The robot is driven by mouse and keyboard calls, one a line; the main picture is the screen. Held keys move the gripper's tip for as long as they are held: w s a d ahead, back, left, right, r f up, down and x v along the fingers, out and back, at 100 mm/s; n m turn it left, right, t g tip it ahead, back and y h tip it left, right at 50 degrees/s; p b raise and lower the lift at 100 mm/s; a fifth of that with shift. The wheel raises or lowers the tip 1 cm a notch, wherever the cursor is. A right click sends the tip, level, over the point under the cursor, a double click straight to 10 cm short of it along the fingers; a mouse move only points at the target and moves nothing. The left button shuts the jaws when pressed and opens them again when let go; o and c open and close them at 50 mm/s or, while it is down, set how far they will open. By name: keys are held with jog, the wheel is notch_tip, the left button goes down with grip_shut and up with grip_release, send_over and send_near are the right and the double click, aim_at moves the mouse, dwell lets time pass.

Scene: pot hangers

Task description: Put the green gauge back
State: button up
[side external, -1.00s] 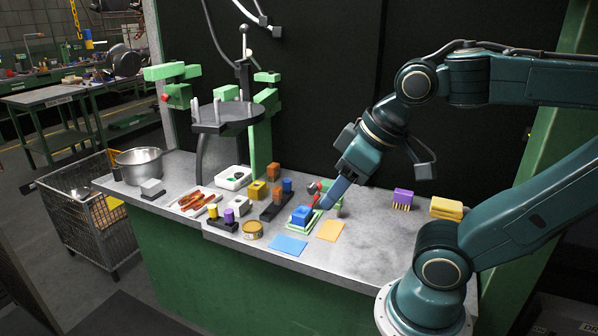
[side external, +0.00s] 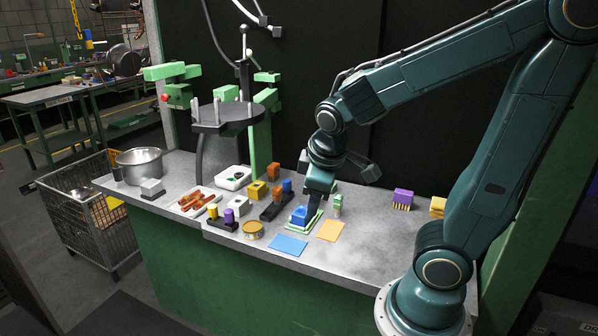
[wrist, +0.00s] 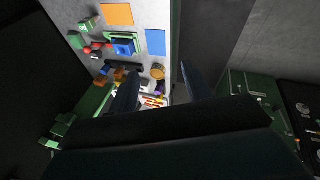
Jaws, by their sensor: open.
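A small upright green piece (side external: 338,204) stands on the bench just right of my gripper in the side view. It looks like the green gauge, though I cannot be sure. In the wrist view, green pieces (wrist: 88,24) show at the upper left, beside red ones (wrist: 97,46). My gripper (side external: 314,206) points down behind the blue block (side external: 299,215), partly hidden by my wrist. In the wrist view, my gripper (wrist: 160,71) has its two dark fingers apart, with nothing seen held between them.
The blue block sits on a green pad (side external: 291,228). A dark rack (side external: 272,212) with orange and blue pieces is to its left. A gold tin (side external: 253,229), a blue mat (side external: 289,246) and an orange mat (side external: 330,231) lie in front. The bench's right side is mostly clear.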

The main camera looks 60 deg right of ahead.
jog(key=w+d+f+n+g+h, duration=0.2)
jog(key=d+f+n+g+h, duration=0.15)
jog(key=d+f, duration=0.35)
jog(key=n+h, duration=0.7)
jog(key=n, duration=0.5)
send_near(337, 202)
jog(key=shift+t+v, duration=0.25)
jog(key=shift+v, duration=0.85)
jog(key=shift+s+r, duration=0.1)
jog(key=shift+x, duration=4.3)
jog(key=shift+x, duration=2.6)
jog(key=shift+a, duration=0.1)
